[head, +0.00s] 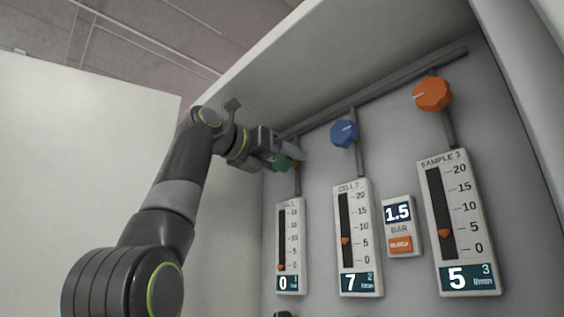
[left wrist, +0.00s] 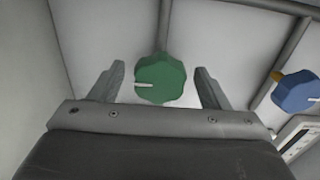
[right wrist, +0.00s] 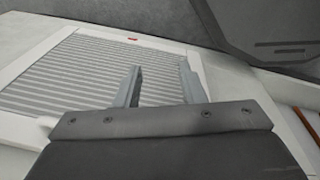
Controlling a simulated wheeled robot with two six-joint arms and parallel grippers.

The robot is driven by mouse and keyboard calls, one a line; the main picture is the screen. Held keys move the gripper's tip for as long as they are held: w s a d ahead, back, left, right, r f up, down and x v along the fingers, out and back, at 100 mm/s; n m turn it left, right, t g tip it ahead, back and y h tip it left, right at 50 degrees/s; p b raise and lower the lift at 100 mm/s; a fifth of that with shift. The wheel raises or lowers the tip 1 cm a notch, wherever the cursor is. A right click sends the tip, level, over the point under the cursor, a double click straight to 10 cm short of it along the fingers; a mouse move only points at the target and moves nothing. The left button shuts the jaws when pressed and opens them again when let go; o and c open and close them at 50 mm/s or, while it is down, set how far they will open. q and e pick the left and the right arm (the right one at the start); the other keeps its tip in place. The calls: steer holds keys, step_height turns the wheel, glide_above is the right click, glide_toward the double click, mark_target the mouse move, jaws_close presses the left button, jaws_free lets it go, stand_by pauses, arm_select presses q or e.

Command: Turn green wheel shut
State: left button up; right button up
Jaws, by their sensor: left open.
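The green wheel (left wrist: 160,79) sits between the two fingers of my left gripper (left wrist: 160,85) in the left wrist view, with a gap on each side. Its white mark points left. In the head view my left gripper (head: 284,153) is at the green wheel (head: 283,162) and partly covers it. The leftmost gauge (head: 290,246) below it shows 0, with its orange marker near the bottom of the scale. My right gripper (right wrist: 160,88) is open and empty in the right wrist view, over a pale surface with a ribbed panel.
A blue wheel (head: 344,133) and an orange wheel (head: 432,94) stand to the right on the same pipe (head: 390,92). The middle gauge (head: 358,238) shows 7 and the right gauge (head: 459,222) shows 5. A small display (head: 401,226) reads 1.5 bar. The ribbed panel (right wrist: 85,75) is below my right gripper.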

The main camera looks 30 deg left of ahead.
arm_select(q)
steer(key=b+v, duration=0.5)
steer(key=v, duration=1.2)
steer(key=shift+a+f, duration=0.1)
